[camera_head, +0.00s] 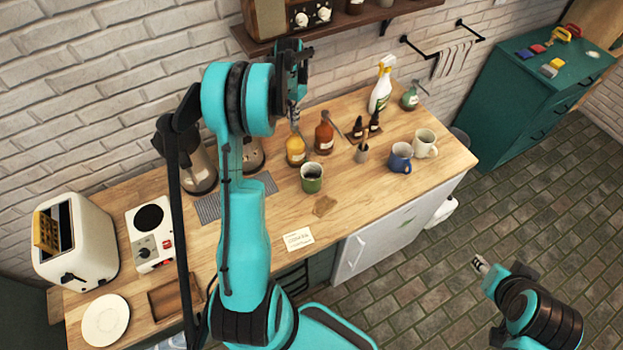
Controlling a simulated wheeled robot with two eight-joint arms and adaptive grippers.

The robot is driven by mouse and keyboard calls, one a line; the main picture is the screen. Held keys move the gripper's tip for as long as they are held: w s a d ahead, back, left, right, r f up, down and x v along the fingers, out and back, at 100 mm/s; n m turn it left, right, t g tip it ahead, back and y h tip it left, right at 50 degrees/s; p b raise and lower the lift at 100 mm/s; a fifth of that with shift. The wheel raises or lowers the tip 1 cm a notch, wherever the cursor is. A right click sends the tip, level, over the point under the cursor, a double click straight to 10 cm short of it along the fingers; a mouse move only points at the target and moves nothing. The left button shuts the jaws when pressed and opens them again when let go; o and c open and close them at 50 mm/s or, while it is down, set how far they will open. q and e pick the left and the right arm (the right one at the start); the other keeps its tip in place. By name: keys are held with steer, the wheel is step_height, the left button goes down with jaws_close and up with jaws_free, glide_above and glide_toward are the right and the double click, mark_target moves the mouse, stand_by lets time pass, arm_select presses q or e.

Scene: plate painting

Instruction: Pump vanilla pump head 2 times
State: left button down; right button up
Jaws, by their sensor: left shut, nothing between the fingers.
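A yellow syrup bottle (295,152) and a reddish-brown syrup bottle (324,138) stand upright side by side on the wooden counter. Both have pale labels too small to read, so I cannot tell by text which is vanilla. My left gripper (295,118) is shut and empty, pointing down just above the yellow bottle. It hides much of that bottle's pump head; I cannot tell whether it touches it. The brown bottle's pump spout shows to its right. My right gripper (481,264) is low over the floor at the right, away from the counter; its fingers are too small to judge.
A green cup (312,178) stands in front of the bottles. Blue (400,158) and cream (424,143) mugs, a spray bottle (381,88) and small dark bottles stand to the right. A toaster (90,245) and plate (105,320) are at left. A shelf (345,25) hangs above.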

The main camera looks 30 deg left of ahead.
arm_select(q)
steer(key=shift+f+b, duration=0.7)
steer(key=shift+f, duration=0.25)
steer(key=shift+r, duration=0.1)
steer(key=shift+r+p, duration=0.75)
steer(key=shift+r, duration=0.8)
step_height(320, 180, up, 6)
steer(key=p, duration=0.3)
